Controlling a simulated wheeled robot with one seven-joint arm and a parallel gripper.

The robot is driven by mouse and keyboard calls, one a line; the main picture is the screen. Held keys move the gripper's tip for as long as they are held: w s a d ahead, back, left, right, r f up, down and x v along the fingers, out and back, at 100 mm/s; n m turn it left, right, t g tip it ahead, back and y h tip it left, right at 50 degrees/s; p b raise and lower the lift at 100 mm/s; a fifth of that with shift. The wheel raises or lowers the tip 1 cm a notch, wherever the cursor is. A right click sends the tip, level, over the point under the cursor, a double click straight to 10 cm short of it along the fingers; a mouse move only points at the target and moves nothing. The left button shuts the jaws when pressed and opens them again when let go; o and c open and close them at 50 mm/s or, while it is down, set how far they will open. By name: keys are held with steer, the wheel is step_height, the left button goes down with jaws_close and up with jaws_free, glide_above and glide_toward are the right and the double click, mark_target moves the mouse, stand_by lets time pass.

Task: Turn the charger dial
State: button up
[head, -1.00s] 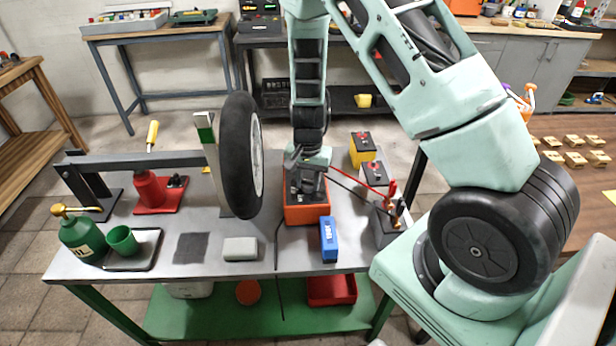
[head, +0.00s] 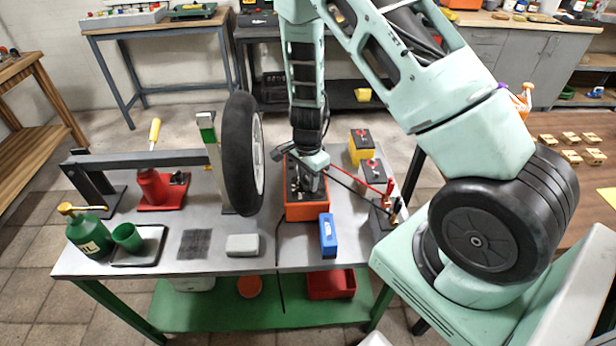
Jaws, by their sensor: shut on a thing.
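The charger (head: 306,211) is an orange box with a dark top panel, standing on the grey table right of the wheel. My gripper (head: 308,192) points down onto its top panel, and its fingers are shut on the charger dial. The dial itself is mostly hidden by the fingers. Red and black cables run from the charger to the right, to clamps on a dark stand (head: 383,222).
A black wheel (head: 243,153) stands upright close left of my gripper. A blue box (head: 328,237) lies just in front of the charger. Yellow and grey batteries (head: 361,146) stand behind right. A green oil can (head: 88,236), a green cup and a red jack (head: 157,188) are at the left.

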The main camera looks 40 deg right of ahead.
mark_target(308, 179)
steer(key=shift+w+r, duration=0.1)
stand_by(0.3)
steer(key=o, duration=1)
steer(key=shift+c, duration=0.2)
step_height(308, 179, up, 17)
steer(key=shift+r+p, duration=0.15)
steer(key=shift+p, duration=0.25)
steer(key=s+a+r+n+y, duration=0.1)
steer(key=s+a+r+n, duration=0.2)
steer(key=s+a+n, duration=0.55)
steer(key=s+a+r+n+y, duration=0.1)
steer(key=s+a+r+n, duration=0.3)
steer(key=a, duration=0.7)
steer(key=s+a+r+n+h, duration=0.1)
steer(key=s+a+n, duration=0.4)
steer(key=s+n, duration=0.7)
steer(key=shift+r+n, duration=0.35)
